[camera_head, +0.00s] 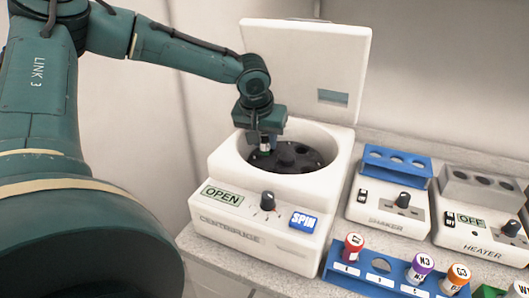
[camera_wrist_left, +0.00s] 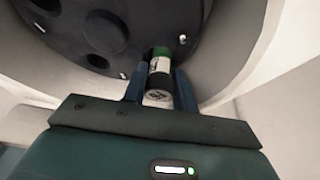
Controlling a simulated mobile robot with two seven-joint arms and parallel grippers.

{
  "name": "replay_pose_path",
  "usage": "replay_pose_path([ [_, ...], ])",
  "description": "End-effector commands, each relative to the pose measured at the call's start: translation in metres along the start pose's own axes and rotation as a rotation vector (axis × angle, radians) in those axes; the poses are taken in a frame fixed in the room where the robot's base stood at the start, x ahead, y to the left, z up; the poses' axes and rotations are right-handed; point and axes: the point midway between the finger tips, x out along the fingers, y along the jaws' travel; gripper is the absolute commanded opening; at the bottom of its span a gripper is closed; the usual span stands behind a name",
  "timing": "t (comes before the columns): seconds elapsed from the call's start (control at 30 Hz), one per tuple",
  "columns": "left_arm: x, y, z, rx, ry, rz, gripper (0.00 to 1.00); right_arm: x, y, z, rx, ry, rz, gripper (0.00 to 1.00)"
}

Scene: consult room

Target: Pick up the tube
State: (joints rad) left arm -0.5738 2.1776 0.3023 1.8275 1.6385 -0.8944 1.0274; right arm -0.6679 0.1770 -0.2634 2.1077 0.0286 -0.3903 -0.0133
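The tube (camera_wrist_left: 160,68) has a white label and a green band, and it shows between the fingers of my left gripper (camera_wrist_left: 160,88) in the left wrist view. The fingers sit close against its two sides and look shut on it. In the head view my left gripper (camera_head: 265,137) points down into the bowl of the open centrifuge (camera_head: 225,222). The tube (camera_head: 265,148) shows small below the fingers, just above or at the dark rotor (camera_head: 292,158). I cannot tell whether its lower end is in a rotor hole. My right gripper is not in view.
The centrifuge lid (camera_head: 310,65) stands raised behind the bowl. A shaker (camera_head: 385,213) and a heater (camera_head: 470,235) stand to the right. A blue rack (camera_head: 345,285) with several capped tubes is in front. The bowl wall (camera_wrist_left: 235,60) surrounds the gripper closely.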

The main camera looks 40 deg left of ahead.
Motion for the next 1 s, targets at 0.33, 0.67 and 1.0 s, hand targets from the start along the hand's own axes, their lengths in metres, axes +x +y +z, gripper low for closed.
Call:
replay_pose_path([
  [0.33, 0.000, 0.000, 0.000, 0.000, 0.000, 0.000, 0.05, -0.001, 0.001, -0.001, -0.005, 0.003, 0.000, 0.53],
  [0.67, -0.012, 0.000, -0.006, -0.002, 0.003, 0.001, 0.05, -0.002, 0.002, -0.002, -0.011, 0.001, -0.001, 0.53],
  [1.0, -0.069, 0.000, -0.030, -0.002, 0.005, 0.001, 0.05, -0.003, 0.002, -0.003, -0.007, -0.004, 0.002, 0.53],
])
